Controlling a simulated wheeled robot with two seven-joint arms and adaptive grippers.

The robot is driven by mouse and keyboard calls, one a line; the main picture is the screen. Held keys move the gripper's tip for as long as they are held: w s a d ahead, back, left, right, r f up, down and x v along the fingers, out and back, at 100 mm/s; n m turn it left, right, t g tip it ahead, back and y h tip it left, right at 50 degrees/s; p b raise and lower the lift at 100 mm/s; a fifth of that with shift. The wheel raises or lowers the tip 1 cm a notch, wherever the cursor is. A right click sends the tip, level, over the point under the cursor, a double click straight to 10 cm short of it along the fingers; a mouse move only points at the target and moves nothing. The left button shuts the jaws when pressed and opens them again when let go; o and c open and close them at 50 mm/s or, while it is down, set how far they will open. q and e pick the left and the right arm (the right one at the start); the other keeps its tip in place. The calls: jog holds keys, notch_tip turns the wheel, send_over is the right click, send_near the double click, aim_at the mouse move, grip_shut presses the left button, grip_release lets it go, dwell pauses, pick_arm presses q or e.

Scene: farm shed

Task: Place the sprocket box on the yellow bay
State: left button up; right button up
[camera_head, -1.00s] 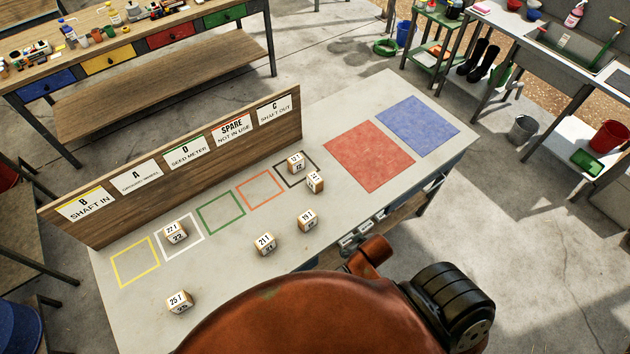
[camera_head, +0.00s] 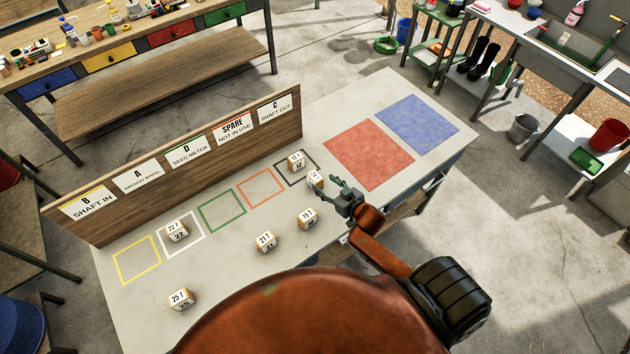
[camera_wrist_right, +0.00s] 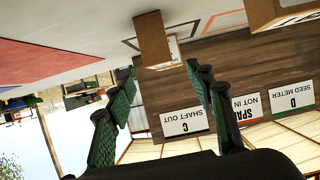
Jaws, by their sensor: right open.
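The yellow bay (camera_head: 118,272) is an empty outline at the left end of the bay row. Small wooden sprocket boxes stand on the table: 25 T (camera_head: 181,299) at the front left, 22 T (camera_head: 177,230) in the white bay, 21 T (camera_head: 266,242), 19 T (camera_head: 307,219), and 12 T (camera_head: 297,162) in the black bay. Another box (camera_head: 314,182), its label partly hidden, is by my right gripper (camera_head: 325,180). That gripper is open; the wrist view shows its spread fingers (camera_wrist_right: 160,78) with a box (camera_wrist_right: 152,40) beyond them. My left gripper is out of view.
A wooden label board (camera_head: 190,170) stands behind the bays. The white, green (camera_head: 221,212) and orange (camera_head: 260,189) outlines lie between the yellow and black bays. Red (camera_head: 370,157) and blue (camera_head: 417,126) mats cover the right end of the table.

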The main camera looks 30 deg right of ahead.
aim_at(316, 178)
jog(key=shift+w, duration=0.45)
jog(key=shift+x, duration=0.9)
jog(key=shift+p+x, duration=0.4)
jog(key=shift+x, duration=2.25)
jog(key=shift+s+f, duration=0.1)
jog(key=shift+f, duration=0.05)
jog(key=shift+c, duration=0.3)
grip_shut()
